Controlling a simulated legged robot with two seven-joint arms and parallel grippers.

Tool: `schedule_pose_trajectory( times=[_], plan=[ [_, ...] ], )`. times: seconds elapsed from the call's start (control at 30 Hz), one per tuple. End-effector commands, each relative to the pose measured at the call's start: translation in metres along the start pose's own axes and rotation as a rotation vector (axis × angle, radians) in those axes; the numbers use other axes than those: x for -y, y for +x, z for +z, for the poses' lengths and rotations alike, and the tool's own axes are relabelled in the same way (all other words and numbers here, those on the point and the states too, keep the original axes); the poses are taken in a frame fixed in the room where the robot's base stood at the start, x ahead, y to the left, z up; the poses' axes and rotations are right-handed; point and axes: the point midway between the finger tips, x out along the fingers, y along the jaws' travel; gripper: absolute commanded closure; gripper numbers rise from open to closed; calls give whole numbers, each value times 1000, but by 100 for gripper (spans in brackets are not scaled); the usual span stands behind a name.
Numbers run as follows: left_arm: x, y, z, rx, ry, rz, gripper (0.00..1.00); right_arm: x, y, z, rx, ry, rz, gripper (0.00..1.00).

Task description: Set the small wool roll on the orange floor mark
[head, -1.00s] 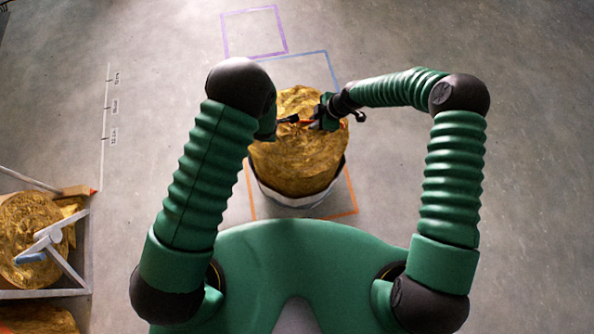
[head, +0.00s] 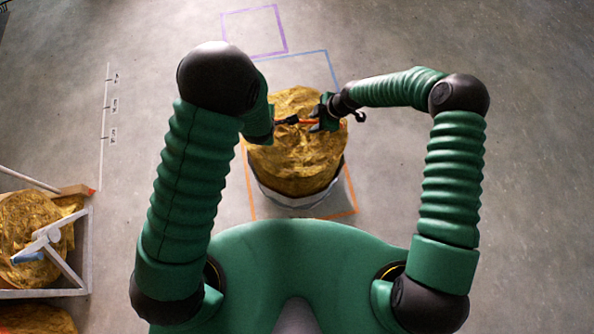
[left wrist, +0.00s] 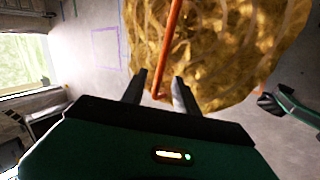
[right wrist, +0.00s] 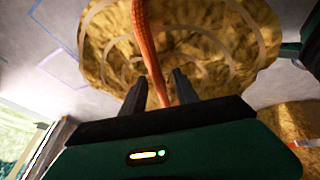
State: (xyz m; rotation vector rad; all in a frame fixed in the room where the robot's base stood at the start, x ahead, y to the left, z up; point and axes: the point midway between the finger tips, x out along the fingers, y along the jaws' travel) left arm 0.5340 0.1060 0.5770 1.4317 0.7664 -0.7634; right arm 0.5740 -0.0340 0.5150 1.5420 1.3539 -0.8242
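The gold wool roll (head: 298,160) with a pale wrap around its lower part stands upright in front of me, within the outline of the orange floor mark (head: 352,192). I cannot tell for certain whether its base touches the floor. An orange strap (left wrist: 172,45) runs across its top; it also shows in the right wrist view (right wrist: 145,40). My left gripper (left wrist: 160,84) has its fingers apart, with the strap's end between them. My right gripper (right wrist: 160,85) also has its fingers apart around the strap, at the roll's right side in the head view (head: 318,122).
A blue floor mark (head: 328,62) and a purple one (head: 286,40) lie beyond the roll. At the left stands a grey frame (head: 60,292) with another gold roll (head: 30,225) in it. The floor at the right is clear.

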Motion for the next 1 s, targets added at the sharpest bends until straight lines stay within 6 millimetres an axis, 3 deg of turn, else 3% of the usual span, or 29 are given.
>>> schedule_pose_trajectory(
  times=[0.13, 0.33, 0.47, 0.73, 0.83, 1.0],
  plan=[
    [0, -31, 1, 1, -1, 1, 64, 0, 0, 0, 0, 0, 0, 64],
    [0, -45, 0, 1, 1, -2, 64, -1, -5, 0, 0, 0, 1, 64],
    [1, -45, 0, 0, 1, -2, 64, -2, -30, 1, 1, 1, 4, 64],
    [0, -44, 0, 0, 1, -2, 64, -1, -97, 2, 1, 1, 3, 64],
    [0, -44, 0, 0, 1, -2, 64, -1, -111, 1, 0, 1, 1, 64],
    [0, -44, 0, 0, 1, -2, 64, 0, -119, 1, 0, 1, -1, 64]
  ],
)
